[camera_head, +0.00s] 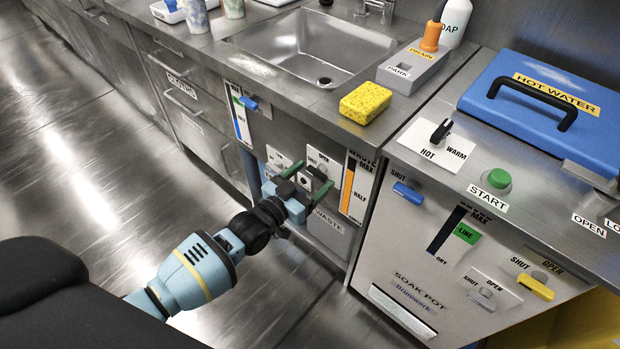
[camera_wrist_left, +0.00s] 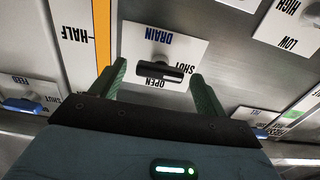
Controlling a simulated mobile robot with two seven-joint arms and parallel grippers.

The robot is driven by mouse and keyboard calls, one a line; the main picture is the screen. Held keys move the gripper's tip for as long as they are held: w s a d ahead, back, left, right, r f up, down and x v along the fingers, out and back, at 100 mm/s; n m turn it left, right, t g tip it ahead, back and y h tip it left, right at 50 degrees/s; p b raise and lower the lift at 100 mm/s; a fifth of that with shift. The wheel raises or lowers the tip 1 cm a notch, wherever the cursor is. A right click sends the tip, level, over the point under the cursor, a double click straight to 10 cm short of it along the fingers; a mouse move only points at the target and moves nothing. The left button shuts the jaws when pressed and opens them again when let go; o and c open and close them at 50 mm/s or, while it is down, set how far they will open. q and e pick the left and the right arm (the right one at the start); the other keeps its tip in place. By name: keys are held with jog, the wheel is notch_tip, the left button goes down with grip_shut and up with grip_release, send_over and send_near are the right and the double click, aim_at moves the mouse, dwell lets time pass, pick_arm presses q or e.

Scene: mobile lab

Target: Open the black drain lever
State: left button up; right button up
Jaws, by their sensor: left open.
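The black drain lever (camera_wrist_left: 160,73) sits on a white plate (camera_wrist_left: 140,40) marked DRAIN, SHUT and OPEN, upside down in the left wrist view. Its bar lies across the plate near the SHUT and OPEN words. In the head view the lever (camera_head: 317,173) shows on the cabinet front below the sink, partly behind the gripper. My left gripper (camera_head: 308,180) is open, its green fingers on either side of the lever. In the wrist view the left gripper (camera_wrist_left: 158,71) has a finger at each end of the bar; contact cannot be told. My right gripper is not in view.
A white plate (camera_head: 280,158) with another control is close to the left of the gripper. An orange level gauge (camera_head: 347,187) is to its right. A blue lever (camera_head: 408,193) sticks out of the soak pot front (camera_head: 400,250). The floor (camera_head: 80,150) at left is clear.

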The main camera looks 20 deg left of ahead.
pick_arm(q)
jog(key=c, duration=1)
